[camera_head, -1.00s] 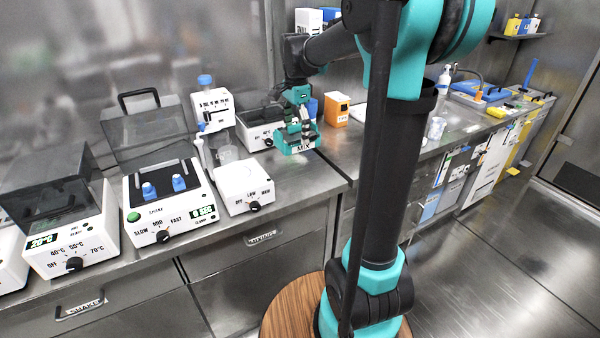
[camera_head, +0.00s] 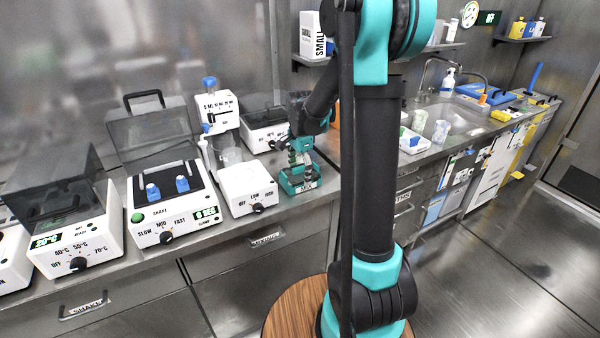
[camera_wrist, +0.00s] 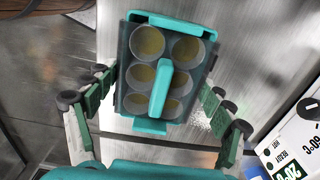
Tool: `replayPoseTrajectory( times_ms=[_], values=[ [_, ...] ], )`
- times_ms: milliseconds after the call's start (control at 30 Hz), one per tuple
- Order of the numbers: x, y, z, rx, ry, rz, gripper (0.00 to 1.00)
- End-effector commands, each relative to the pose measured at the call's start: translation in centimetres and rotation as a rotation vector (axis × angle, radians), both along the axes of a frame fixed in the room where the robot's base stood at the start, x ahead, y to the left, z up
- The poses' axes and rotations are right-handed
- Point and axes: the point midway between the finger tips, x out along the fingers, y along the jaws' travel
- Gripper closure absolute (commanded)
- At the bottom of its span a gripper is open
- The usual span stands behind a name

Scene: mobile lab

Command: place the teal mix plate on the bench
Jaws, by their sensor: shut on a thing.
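The teal mix plate (camera_head: 298,183) is at the bench's front part in the head view, right of the white box with the OFF-LOW-HIGH dial. I cannot tell whether its base touches the bench (camera_head: 325,178). In the wrist view the plate (camera_wrist: 140,126) shows several round wells with yellowish contents and a teal bar down its middle. My gripper (camera_head: 300,158) is above the plate in the head view and shut on it. In the wrist view its green-padded fingers (camera_wrist: 157,88) lie on either side of the plate.
The dial box (camera_head: 247,185) stands close left of the plate. A lidded white device (camera_head: 262,125) is behind it. A shaker (camera_head: 172,210) and a heater (camera_head: 70,235) stand farther left. A sink (camera_head: 450,118) is to the right.

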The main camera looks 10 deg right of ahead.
Motion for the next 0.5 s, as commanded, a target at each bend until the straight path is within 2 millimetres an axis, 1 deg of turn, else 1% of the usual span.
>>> replayPoseTrajectory(
  times_ms=[300,333,467,500],
  values=[
    [0.00,0.00,-0.25,0.000,0.000,0.000,0.49],
    [-0.01,0.00,-0.24,0.000,0.000,0.000,0.16],
    [-0.01,0.00,-0.22,0.000,0.000,0.000,0.00],
    [-0.01,0.00,-0.22,0.000,0.000,0.000,0.00]
  ],
)
